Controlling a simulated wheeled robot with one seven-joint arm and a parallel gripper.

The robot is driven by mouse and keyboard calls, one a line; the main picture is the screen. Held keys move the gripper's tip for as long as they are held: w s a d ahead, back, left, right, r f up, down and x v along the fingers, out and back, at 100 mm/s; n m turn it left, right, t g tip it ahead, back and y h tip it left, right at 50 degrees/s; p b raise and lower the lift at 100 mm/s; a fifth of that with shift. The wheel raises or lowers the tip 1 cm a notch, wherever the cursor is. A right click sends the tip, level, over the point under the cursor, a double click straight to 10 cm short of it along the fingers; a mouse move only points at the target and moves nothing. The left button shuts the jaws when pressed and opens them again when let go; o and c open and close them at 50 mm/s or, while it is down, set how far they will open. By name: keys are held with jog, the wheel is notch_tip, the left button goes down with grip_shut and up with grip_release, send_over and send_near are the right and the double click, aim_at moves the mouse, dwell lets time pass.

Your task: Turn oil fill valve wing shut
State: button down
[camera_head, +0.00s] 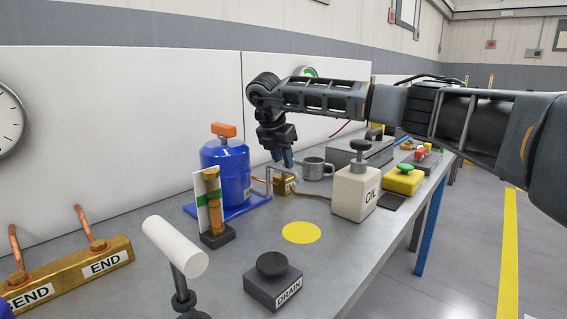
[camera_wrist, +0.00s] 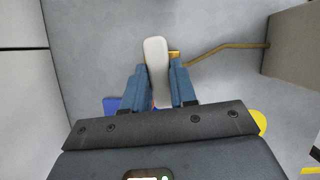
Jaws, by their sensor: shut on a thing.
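My gripper (camera_head: 284,158) points down at the brass valve block (camera_head: 284,186) in the middle of the bench. In the wrist view the pale grey, rounded wing (camera_wrist: 156,60) stands between the blue fingers of my gripper (camera_wrist: 159,80), which are shut on it. The wing's far end sticks out past the fingertips. The brass block is mostly hidden under the wing, with a small brass edge (camera_wrist: 174,54) showing. A thin brown tube (camera_wrist: 225,47) runs from it to the cream OIL box (camera_head: 350,195), which has a dark knob on top.
A blue tank (camera_head: 226,175) and a sight-glass column (camera_head: 213,205) stand left of the valve. A metal mug (camera_head: 314,168) is close behind it. A yellow box with a green button (camera_head: 403,178) is to the right. A DRAIN block (camera_head: 272,285) and yellow disc (camera_head: 301,232) lie in front.

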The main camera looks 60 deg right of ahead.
jog(key=shift+f+m+g, duration=0.2)
jog(key=shift+m+g, duration=0.1)
jog(key=shift+m, duration=0.6)
jog(key=c, duration=0.9)
grip_release()
jog(key=shift+r, duration=0.1)
jog(key=shift+v, duration=3.9)
jog(key=shift+w, duration=0.1)
